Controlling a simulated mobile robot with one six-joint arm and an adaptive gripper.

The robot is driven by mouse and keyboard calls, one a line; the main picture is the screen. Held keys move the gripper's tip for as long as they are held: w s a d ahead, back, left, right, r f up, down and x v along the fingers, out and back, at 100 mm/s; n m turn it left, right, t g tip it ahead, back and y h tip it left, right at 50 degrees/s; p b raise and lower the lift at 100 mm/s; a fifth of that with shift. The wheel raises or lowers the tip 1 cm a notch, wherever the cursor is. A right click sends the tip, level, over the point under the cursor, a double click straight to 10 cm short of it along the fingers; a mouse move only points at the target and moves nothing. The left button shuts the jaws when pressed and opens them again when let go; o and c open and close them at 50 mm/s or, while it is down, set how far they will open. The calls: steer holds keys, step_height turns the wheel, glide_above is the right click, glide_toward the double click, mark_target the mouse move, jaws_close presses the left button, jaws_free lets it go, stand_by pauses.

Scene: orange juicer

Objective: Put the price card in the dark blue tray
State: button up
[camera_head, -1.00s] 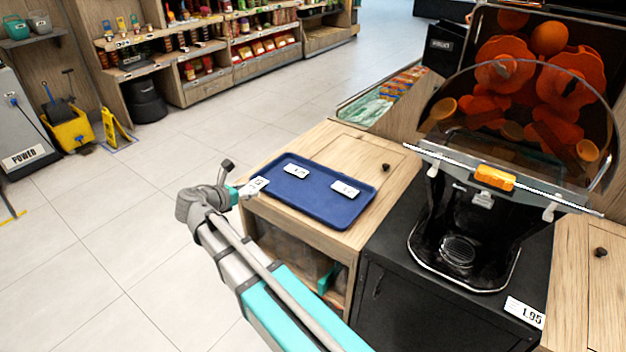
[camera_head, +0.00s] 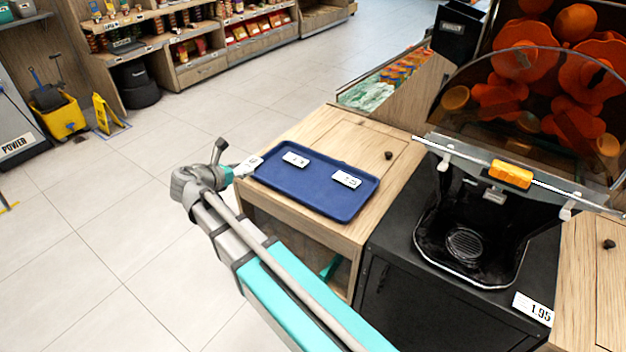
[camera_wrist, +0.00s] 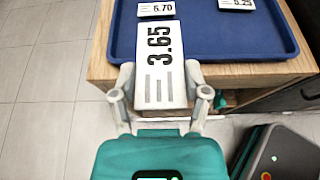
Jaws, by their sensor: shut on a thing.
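My gripper (camera_wrist: 160,80) is shut on a white price card reading 3.65 (camera_wrist: 158,90), gripping it near its lower end. In the head view the held card (camera_head: 250,164) is at the left corner of the dark blue tray (camera_head: 300,198). In the wrist view the card's far end overlaps the tray (camera_wrist: 212,48) past its near rim. I cannot tell whether card and tray touch. Two other cards lie in the tray, one reading 5.70 (camera_wrist: 156,9) and one reading 5.25 (camera_wrist: 237,4).
The tray lies on a wooden counter (camera_head: 345,130). To the right stands the black orange juicer (camera_head: 470,210) with its clear cover. A card reading 1.95 (camera_head: 533,309) is on its cabinet's front edge. Open floor (camera_head: 90,260) lies to the left.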

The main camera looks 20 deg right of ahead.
steer(key=w+d+f+b, duration=0.2)
steer(key=w, duration=0.1)
steer(key=w+d+f+b, duration=0.6)
steer(key=shift+w+f, duration=0.15)
steer(key=shift+w+d+f+b, duration=0.3)
steer(key=shift+w+f+b, duration=0.1)
steer(key=shift+b, duration=0.1)
stand_by(0.4)
steer(key=shift+w+d+f+b, duration=0.15)
steer(key=shift+f+b, duration=0.3)
steer(key=shift+w+d+f+b, duration=0.1)
steer(key=shift+d+f+b, duration=0.05)
steer(key=shift+f+b, duration=1.4)
steer(key=shift+f, duration=0.1)
